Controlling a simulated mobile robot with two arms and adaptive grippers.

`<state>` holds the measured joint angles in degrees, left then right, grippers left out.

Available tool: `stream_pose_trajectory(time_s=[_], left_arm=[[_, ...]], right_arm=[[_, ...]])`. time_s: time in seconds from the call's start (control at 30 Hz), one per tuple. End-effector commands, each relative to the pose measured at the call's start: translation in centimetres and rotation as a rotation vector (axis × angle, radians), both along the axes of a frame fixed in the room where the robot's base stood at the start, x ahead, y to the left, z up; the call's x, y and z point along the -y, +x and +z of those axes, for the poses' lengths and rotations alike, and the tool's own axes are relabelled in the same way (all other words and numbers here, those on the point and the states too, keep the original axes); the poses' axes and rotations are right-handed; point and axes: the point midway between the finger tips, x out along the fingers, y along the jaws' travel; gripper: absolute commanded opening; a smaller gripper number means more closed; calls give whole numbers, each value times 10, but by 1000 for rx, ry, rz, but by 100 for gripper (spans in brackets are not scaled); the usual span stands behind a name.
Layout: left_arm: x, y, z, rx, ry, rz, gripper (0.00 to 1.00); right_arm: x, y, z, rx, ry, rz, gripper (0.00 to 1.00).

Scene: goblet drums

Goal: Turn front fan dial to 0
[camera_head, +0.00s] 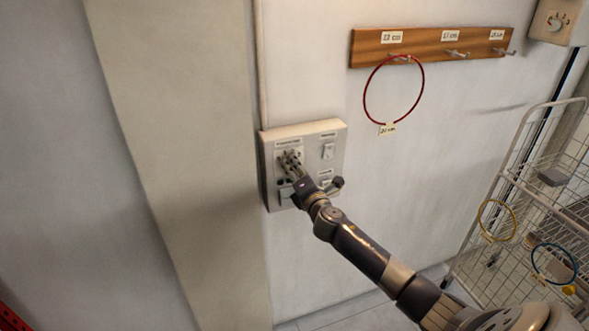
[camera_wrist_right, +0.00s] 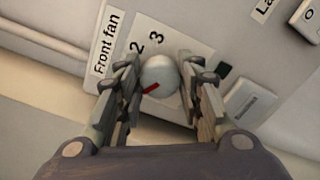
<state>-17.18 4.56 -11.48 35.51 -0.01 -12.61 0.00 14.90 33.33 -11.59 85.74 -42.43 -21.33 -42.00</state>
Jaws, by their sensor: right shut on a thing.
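The front fan dial (camera_wrist_right: 160,73) is a round grey-white knob with a red pointer line, under the "Front fan" label (camera_wrist_right: 103,55) in the right wrist view. The digits 2 and 3 show beside it. The red line points toward the lower left of that view, away from the 2 and 3. No 0 mark is visible. My right gripper (camera_wrist_right: 158,82) has a finger on each side of the dial and is shut on it. In the head view my right gripper (camera_head: 291,163) is at the wall panel (camera_head: 307,131) and covers most of the dial. My left gripper is not in view.
The panel also carries switches (camera_head: 328,151) to the right of the dial. A wooden peg rail (camera_head: 430,47) with a red ring (camera_head: 422,92) hangs above right. Another dial box (camera_head: 545,32) is at the top right. A wire cart (camera_head: 490,226) with rings stands at the right.

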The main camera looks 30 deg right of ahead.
Motion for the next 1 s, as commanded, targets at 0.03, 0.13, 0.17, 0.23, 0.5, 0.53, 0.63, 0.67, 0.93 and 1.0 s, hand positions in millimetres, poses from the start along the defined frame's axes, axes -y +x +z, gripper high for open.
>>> stream_pose_trajectory(time_s=[0.03,0.13,0.17,0.23,0.5,0.53,0.63,0.67,0.93,1.0], left_arm=[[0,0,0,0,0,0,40],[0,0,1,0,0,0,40],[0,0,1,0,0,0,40],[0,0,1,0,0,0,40],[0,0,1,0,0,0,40],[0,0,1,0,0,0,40],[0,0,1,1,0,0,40],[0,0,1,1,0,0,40],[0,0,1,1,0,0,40],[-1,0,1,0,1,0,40]], right_arm=[[0,0,-2,-6,-12,-1,10],[0,0,-2,-10,-29,-1,10],[0,0,-2,-11,-32,-1,10],[0,0,-2,-12,-38,-1,10],[0,0,-2,-13,-41,-1,10],[0,0,-2,-13,-41,-1,10],[0,0,-2,-13,-40,-1,38],[0,0,-2,-13,-40,-1,45],[0,0,-1,-10,-40,0,54],[0,0,-1,-10,-39,0,54]])
